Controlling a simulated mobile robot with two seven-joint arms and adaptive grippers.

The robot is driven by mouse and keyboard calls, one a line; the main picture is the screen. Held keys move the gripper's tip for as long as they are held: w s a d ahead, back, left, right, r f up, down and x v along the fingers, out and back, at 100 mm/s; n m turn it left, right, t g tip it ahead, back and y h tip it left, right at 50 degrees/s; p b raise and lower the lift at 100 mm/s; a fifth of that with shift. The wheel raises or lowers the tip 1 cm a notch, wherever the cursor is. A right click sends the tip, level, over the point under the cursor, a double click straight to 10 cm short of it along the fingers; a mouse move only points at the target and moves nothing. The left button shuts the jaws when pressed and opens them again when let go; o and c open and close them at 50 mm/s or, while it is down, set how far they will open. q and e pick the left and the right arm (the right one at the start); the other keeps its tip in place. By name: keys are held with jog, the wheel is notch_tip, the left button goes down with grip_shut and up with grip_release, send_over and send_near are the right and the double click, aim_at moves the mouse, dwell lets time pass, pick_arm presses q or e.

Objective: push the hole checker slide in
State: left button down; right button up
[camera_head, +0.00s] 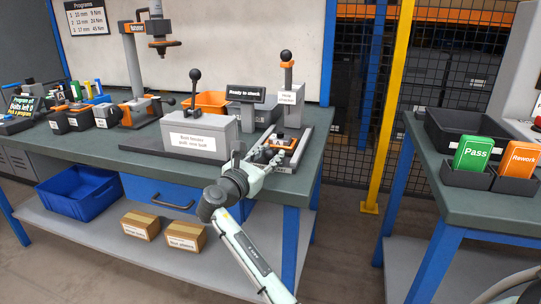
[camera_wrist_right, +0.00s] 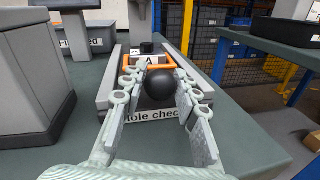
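The hole checker (camera_head: 293,168) stands at the right end of the bench, a dark base with an orange part (camera_head: 281,141) and a post with a black ball handle above. In the right wrist view its "Hole checker" label (camera_wrist_right: 158,115) faces me. A black ball knob (camera_wrist_right: 160,86) shows in front of an orange frame (camera_wrist_right: 150,63) marked A. My right gripper (camera_head: 268,151) is at the checker's front. Its fingers, also in the wrist view (camera_wrist_right: 160,82), stand apart on either side of the knob; I cannot tell whether they touch it. My left gripper is out of view.
A grey box labelled bent tender or similar (camera_head: 197,138) stands left of the checker. A display reading "Ready to check" (camera_head: 246,93) and an orange bin (camera_head: 206,102) are behind. A second bench at right holds a Pass card (camera_head: 474,153) and a Rework card (camera_head: 515,158).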

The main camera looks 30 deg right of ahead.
jog(key=o, duration=0.3)
jog(key=v, duration=0.7)
jog(key=shift+s+a, duration=0.15)
jog(key=shift+a, duration=0.1)
